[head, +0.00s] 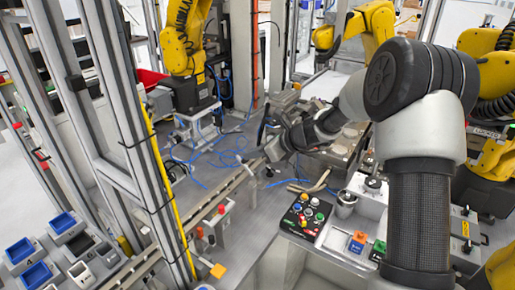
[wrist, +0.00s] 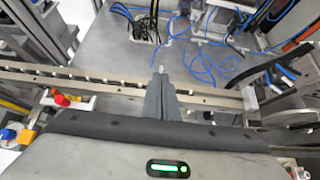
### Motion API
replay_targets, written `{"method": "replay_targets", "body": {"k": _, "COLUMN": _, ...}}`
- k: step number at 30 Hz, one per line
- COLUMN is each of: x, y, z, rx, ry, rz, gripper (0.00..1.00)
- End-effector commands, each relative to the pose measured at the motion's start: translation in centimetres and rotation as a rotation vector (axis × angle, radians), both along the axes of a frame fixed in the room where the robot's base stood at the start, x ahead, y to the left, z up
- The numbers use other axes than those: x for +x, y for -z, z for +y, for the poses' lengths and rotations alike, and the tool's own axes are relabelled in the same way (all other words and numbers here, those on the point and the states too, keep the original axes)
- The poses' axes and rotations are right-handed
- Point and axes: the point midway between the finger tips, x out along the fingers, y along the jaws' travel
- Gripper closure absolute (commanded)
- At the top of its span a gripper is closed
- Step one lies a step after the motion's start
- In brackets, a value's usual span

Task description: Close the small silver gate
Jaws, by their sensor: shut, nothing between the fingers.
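I cannot single out the small silver gate with certainty. A long silver rail (head: 222,187) runs along the table edge in the head view. It crosses the wrist view from left to right (wrist: 100,82), with a small metal bracket (wrist: 249,98) at its right end. My gripper (head: 262,165) is at the far end of this rail in the head view. In the wrist view the two fingers of my gripper (wrist: 161,76) are shut together and empty, with their tips over the rail. I cannot tell whether they touch it.
Blue cables (wrist: 205,62) lie loose on the grey table beyond the rail. A button panel (head: 304,215) is at the near right. A red-knobbed fixture (wrist: 62,99) is left of my gripper. Yellow robot arms (head: 184,40) stand behind. Upright metal posts (head: 100,90) fill the left.

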Motion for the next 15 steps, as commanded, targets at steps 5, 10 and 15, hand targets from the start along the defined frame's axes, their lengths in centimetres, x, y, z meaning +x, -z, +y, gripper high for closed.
{"method": "replay_targets", "body": {"k": 5, "x": 0.8, "y": 0.1, "z": 1.4, "rx": 0.002, "ry": -0.002, "rz": -0.001, "gripper": 1.0}}
{"method": "replay_targets", "body": {"k": 10, "x": 1.6, "y": 0.4, "z": 2.5, "rx": 0.002, "ry": -0.002, "rz": 0.0, "gripper": 1.0}}
{"method": "replay_targets", "body": {"k": 15, "x": 2.2, "y": 0.9, "z": 3.4, "rx": 0.002, "ry": -0.001, "rz": -0.001, "gripper": 1.0}}
